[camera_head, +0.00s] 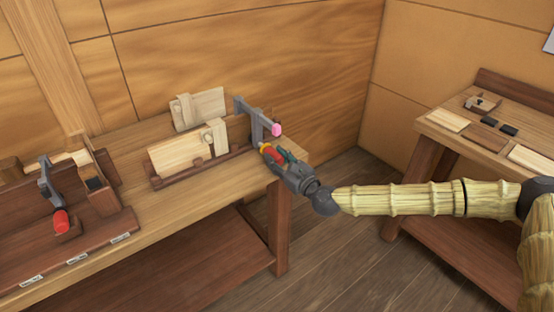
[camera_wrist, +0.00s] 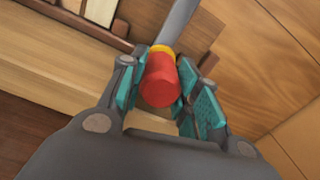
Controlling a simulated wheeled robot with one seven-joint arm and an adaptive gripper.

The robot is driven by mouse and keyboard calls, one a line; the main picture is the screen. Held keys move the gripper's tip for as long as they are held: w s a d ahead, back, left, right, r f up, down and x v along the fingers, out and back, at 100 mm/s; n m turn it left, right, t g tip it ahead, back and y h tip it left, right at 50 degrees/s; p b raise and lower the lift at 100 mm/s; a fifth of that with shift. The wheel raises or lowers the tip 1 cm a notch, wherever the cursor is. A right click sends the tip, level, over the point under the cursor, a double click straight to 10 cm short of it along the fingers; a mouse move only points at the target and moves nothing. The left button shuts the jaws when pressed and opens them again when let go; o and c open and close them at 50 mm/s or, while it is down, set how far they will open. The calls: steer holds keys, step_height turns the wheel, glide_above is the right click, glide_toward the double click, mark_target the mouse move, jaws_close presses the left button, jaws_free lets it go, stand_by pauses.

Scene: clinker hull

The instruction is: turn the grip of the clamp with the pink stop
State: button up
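The clamp (camera_head: 257,121) with the pink stop (camera_head: 277,129) stands at the right end of the long workbench. My gripper (camera_head: 273,156) is at this grip, below the pink stop. In the wrist view the teal-padded fingers are spread on either side of the red grip, close to it; firm contact is not clear. The pink stop is out of the wrist view.
Another clamp (camera_head: 46,182) with a red end stands on the left of the bench (camera_head: 215,201). Pale wooden boards in a rack (camera_head: 203,171) stand left of my gripper. A second table (camera_head: 447,137) is at the right, with open floor between.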

steer(key=shift+f+n+b, duration=0.15)
steer(key=shift+n+b, duration=0.15)
steer(key=shift+b, duration=0.15)
steer(key=shift+n+b, duration=0.5)
steer(key=shift+b, duration=0.25)
steer(key=n+b, duration=0.4)
steer(key=shift+f, duration=0.1)
steer(key=n+b, duration=0.3)
steer(key=n, duration=0.1)
steer(key=shift+n, duration=0.4)
steer(key=n+b, duration=0.1)
steer(key=n, duration=0.2)
steer(key=shift+n+b, duration=0.3)
steer(key=shift+b, duration=0.05)
steer(key=n, duration=0.2)
steer(key=n+b, duration=0.1)
steer(key=shift+r+n, duration=0.25)
steer(key=shift+n, duration=0.15)
steer(key=n+b, duration=0.1)
steer(key=n, duration=0.3)
steer(key=n+b, duration=0.1)
steer(key=n, duration=0.3)
steer(key=shift+n, duration=0.4)
steer(key=shift+r+n+b, duration=0.2)
steer(key=shift+n+b, duration=0.25)
steer(key=shift+n, duration=1.15)
